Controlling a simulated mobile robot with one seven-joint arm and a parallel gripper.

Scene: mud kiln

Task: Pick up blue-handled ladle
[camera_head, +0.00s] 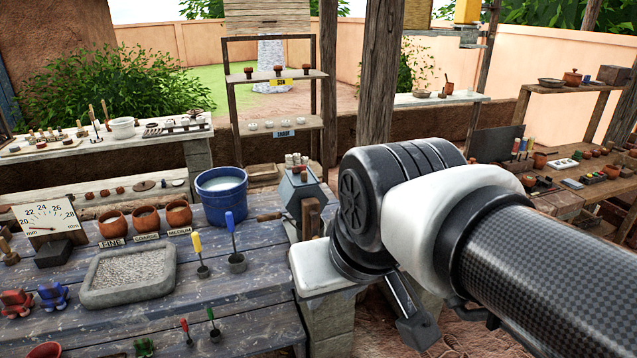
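The blue-handled ladle (231,236) stands upright on the blue-grey plank table (240,305), its small dark cup at the bottom and its blue grip on top. It is right of a yellow-handled ladle (199,256), apart from it. My gripper (416,330) shows only in part, as a dark finger-like piece below my wrist at lower right. It is well to the right of the ladle and not touching it. My arm hides the rest, so its opening is not clear.
A blue bucket (222,197) stands behind the ladle. A grey box (302,190) with wooden handles is to its right. A stone tray (128,274) is left. Red-handled (185,328) and green-handled (212,322) ladles stand in front. Bare planks lie right of the ladle.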

